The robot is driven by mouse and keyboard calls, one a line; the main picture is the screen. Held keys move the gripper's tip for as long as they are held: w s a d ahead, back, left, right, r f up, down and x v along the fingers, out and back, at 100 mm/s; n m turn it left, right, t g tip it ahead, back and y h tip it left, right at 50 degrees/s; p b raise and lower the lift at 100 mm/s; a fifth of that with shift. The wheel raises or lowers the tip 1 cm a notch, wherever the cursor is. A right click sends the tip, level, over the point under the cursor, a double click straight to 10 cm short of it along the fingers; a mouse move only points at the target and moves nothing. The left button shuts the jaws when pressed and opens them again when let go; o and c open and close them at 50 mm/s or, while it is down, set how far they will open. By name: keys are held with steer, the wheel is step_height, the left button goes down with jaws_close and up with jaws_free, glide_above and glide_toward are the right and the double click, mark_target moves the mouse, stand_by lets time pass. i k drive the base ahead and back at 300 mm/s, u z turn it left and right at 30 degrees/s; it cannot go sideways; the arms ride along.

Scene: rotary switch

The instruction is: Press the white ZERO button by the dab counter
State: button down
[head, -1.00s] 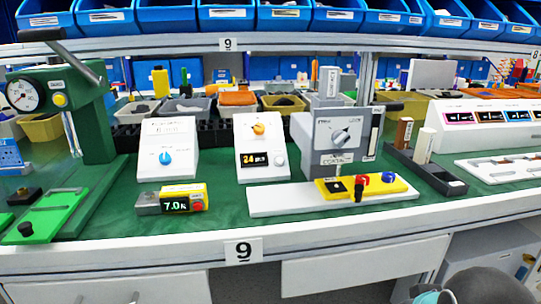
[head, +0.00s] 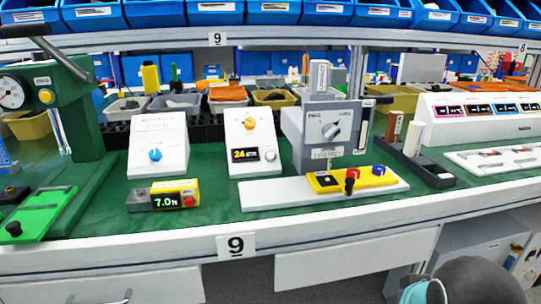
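A white sloped box (head: 252,142) with an orange knob (head: 249,124) stands on the green bench top. Its dark display reads 24 in yellow, and a small pale round button (head: 270,155) sits just right of the display. The lettering by this button is too small to read, so I cannot confirm ZERO or the dab counter by label. A yellow and grey gauge (head: 163,195) in front reads 7.0 N and has a red button. My gripper is not in view; only part of my arm shows at the bottom right.
A white sloped box with a blue knob (head: 158,146) stands to the left. A grey rotary switch box (head: 328,137) stands to the right. A white board (head: 285,195) with a yellow control block lies in front. A green press (head: 50,105) stands far left.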

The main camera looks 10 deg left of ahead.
mark_target(270, 156)
steer(key=z, duration=2.35)
steer(key=k, duration=1.7)
steer(key=u, duration=1.75)
